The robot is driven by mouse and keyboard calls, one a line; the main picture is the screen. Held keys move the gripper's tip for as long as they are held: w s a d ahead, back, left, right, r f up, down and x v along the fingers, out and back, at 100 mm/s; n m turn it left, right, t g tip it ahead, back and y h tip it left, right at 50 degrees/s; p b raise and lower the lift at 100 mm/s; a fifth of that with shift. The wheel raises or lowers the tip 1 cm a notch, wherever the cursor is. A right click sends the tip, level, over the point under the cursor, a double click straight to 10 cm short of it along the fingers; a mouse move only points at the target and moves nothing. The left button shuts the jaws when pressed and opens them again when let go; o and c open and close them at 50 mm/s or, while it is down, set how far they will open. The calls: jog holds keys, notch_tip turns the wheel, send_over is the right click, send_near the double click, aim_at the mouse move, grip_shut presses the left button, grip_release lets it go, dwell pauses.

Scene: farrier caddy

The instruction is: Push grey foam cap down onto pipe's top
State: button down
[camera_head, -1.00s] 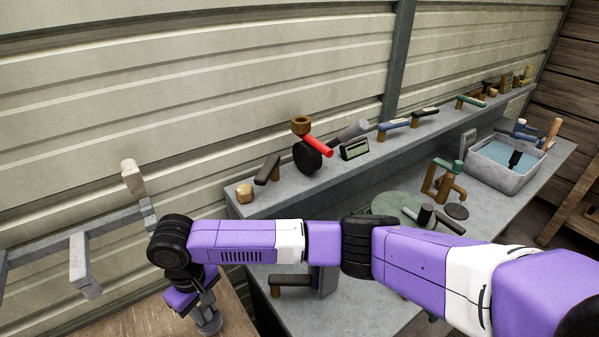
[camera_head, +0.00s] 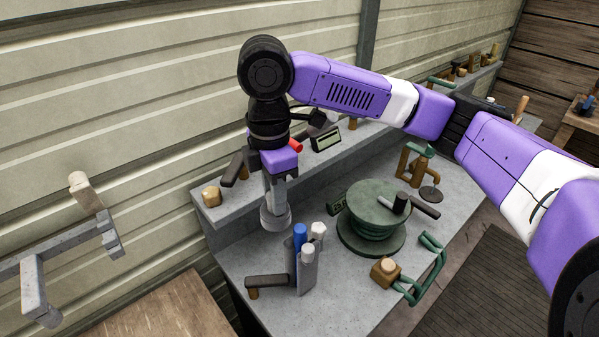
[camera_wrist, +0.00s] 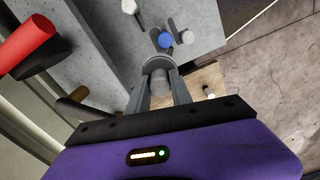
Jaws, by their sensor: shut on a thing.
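My gripper (camera_head: 275,190) points down and is shut on a grey round piece with a wide lower rim (camera_head: 275,219), which looks like the grey foam cap. In the wrist view the cap (camera_wrist: 158,64) sits between the two fingers. It is in the air, up and left of a grey caddy (camera_head: 302,272) on the bench. The caddy has a blue-topped tool (camera_head: 300,236), a white-headed tool (camera_head: 318,231) and a grey upright with a pale top (camera_head: 307,258). I cannot tell for sure which upright is the pipe. The cap appears apart from all of them.
A dark-handled tool (camera_head: 268,281) lies left of the caddy. A green round stand (camera_head: 372,240) is to its right, with a brown block (camera_head: 385,271) nearer the front. A raised shelf (camera_head: 215,214) runs behind.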

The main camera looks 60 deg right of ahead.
jog(key=s+d+r+n, duration=0.2)
jog(key=s+d+r, duration=0.1)
jog(key=s+r, duration=0.1)
jog(key=shift+n, duration=0.3)
jog(key=shift+p, duration=0.3)
jog(key=shift+f, duration=0.1)
jog(key=b, duration=0.3)
send_over(300, 227)
jog(key=shift+f, duration=2.5)
jog(key=shift+f, duration=0.2)
jog(key=shift+f+b, duration=1.15)
jog(key=shift+f, duration=0.35)
jog(key=shift+f, duration=0.35)
